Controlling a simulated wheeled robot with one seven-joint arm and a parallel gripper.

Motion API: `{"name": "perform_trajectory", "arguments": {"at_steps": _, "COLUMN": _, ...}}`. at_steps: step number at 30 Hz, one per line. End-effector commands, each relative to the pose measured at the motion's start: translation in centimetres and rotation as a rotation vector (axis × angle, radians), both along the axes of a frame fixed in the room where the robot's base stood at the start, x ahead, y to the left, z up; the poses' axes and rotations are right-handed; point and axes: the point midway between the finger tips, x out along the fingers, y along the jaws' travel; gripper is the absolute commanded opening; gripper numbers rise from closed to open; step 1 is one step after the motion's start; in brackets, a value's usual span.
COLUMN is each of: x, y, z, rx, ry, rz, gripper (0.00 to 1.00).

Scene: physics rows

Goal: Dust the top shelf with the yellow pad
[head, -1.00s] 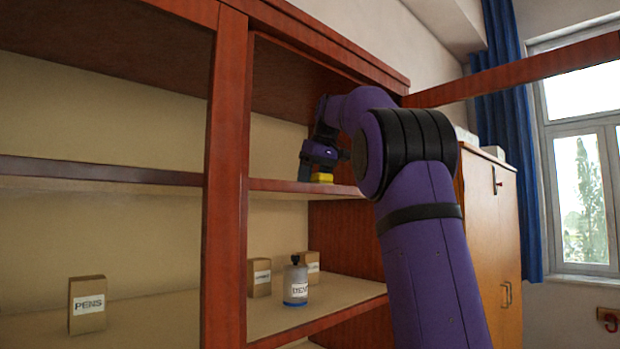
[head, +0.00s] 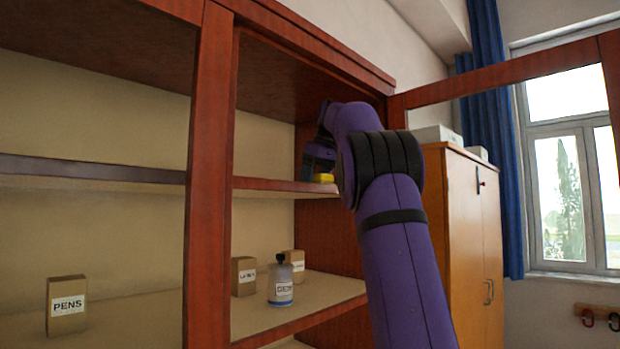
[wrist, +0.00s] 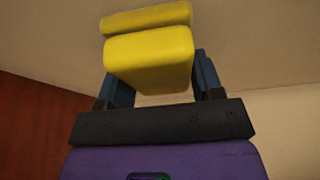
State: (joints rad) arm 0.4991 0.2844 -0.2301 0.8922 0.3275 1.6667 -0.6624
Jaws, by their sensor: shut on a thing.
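The yellow pad (head: 324,178) is at the top shelf (head: 262,185), near the right end of the open bay. In the wrist view the pad (wrist: 150,55) sits between the two dark blue fingers. My gripper (head: 318,165) is shut on it, and its fingers (wrist: 153,85) flank the pad's sides. The pad looks to be at the shelf's surface, but I cannot tell whether it touches. My purple arm hides part of the shelf's right end and part of the gripper in the head view.
A wooden upright (head: 208,180) divides the bays on the left. An open framed door (head: 500,75) extends to the right. On the lower shelf (head: 330,287) stand a grey bottle (head: 280,284) and small boxes (head: 244,276). A box labelled PENS (head: 66,308) stands further left.

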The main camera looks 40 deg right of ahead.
Motion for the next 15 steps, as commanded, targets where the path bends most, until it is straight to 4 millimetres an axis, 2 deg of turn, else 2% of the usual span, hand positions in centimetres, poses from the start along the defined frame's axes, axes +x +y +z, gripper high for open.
{"name": "perform_trajectory", "arguments": {"at_steps": 6, "x": 0.0, "y": -1.1, "z": -0.1, "rx": 0.000, "ry": 0.000, "rz": 0.000, "gripper": 0.34}}
{"name": "perform_trajectory", "arguments": {"at_steps": 15, "x": 0.0, "y": 0.0, "z": -0.1, "rx": 0.001, "ry": 0.001, "rz": 0.002, "gripper": 0.34}}
